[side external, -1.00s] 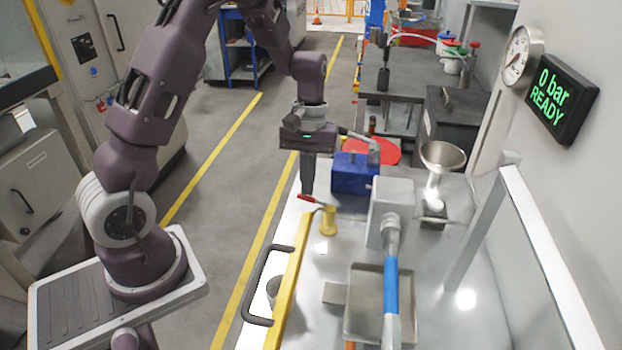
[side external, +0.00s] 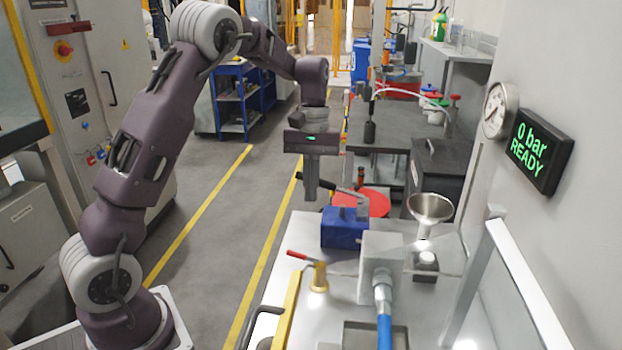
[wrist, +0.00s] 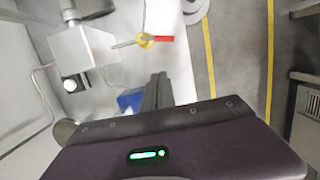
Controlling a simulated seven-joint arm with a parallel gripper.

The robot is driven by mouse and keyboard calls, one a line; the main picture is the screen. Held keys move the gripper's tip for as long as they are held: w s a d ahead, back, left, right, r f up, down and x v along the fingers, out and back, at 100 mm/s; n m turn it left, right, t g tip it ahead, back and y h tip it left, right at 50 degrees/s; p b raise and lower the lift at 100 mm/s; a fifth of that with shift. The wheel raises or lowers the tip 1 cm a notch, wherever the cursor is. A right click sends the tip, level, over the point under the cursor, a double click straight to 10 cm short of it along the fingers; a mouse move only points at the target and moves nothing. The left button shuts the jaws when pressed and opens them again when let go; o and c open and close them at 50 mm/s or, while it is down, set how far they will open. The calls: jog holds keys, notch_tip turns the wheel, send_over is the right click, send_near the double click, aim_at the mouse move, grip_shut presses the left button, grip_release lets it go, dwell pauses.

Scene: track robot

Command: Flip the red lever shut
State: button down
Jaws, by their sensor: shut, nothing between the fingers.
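The red lever (side external: 298,254) is a thin handle on a yellow valve body (side external: 319,278) standing on the bench. It points left, toward the bench's edge. In the wrist view, the red handle (wrist: 163,38) and yellow body (wrist: 146,41) show near the top, with a thin metal rod on the body's other side. My gripper (side external: 310,198) is shut and empty, fingers pointing down. It is above and beyond the lever, apart from it. In the wrist view, the shut fingers (wrist: 157,90) lie below the lever in the picture.
A blue block (side external: 344,228) stands behind the valve, near a red disc (side external: 373,202). A grey box (side external: 380,262) with a blue hose (side external: 385,332) is to its right, with a metal funnel (side external: 430,207) beyond. The display (side external: 541,150) reads 0 bar READY.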

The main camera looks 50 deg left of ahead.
jog(key=c, duration=1.5)
grip_release()
jog(key=r, duration=0.7)
jog(key=shift+w+a+r, duration=0.15)
jog(key=shift+w+r, duration=0.1)
jog(key=shift+o, duration=0.2)
jog(key=n+h, duration=0.6)
jog(key=h, duration=0.2)
send_over(295, 252)
jog(key=a, duration=0.3)
notch_tip(295, 252, down, 4)
jog(key=r, duration=0.1)
jog(key=s+a+r+n+t+h, duration=0.35)
jog(key=n+t+h, duration=0.25)
jog(key=n+t, duration=0.55)
notch_tip(295, 252, down, 21)
jog(key=shift+g, duration=0.45)
jog(key=x, duration=0.7)
jog(key=shift+s, duration=0.15)
jog(key=shift+d, duration=0.25)
grip_shut()
